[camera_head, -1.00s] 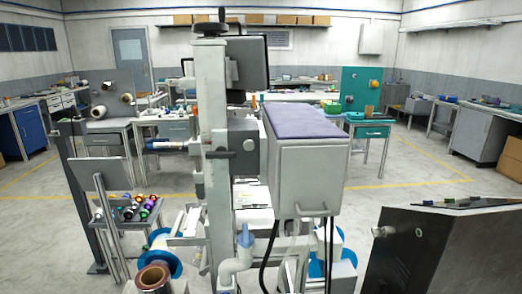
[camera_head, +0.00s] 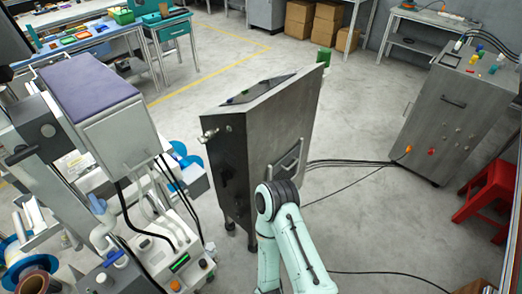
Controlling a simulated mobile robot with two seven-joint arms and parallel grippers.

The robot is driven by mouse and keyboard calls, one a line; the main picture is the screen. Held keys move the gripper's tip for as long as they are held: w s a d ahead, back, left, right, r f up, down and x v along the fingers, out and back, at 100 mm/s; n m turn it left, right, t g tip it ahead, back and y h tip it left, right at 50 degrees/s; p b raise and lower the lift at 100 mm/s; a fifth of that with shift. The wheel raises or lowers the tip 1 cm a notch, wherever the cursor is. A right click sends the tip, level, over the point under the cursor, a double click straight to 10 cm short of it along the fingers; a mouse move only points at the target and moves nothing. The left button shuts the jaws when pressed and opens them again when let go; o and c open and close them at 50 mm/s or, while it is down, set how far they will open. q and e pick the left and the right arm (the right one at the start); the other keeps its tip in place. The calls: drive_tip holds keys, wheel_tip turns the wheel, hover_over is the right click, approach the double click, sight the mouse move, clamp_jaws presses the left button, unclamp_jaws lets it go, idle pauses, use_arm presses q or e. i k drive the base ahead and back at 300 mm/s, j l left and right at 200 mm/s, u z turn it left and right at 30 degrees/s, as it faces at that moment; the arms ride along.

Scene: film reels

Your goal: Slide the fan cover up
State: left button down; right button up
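I cannot tell for sure which part is the fan cover. A dark metal cabinet (camera_head: 232,165) stands upright in the middle, and a framed grey panel or handle (camera_head: 288,163) is on its right face, low down. No gripper fingers show for either arm.
A grey control cabinet (camera_head: 452,110) and a red stool (camera_head: 490,195) stand at the right. Black cables (camera_head: 350,163) run across the floor between the cabinets.

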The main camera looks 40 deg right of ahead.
sight(288, 174)
drive_tip(key=z, duration=1.8)
drive_tip(key=i+l+u, duration=0.15)
drive_tip(key=u, duration=0.25)
drive_tip(key=i+l+u, duration=0.25)
drive_tip(key=u, duration=0.15)
drive_tip(key=i+l+u, duration=0.4)
drive_tip(key=k+j, duration=0.05)
drive_tip(key=k, duration=0.05)
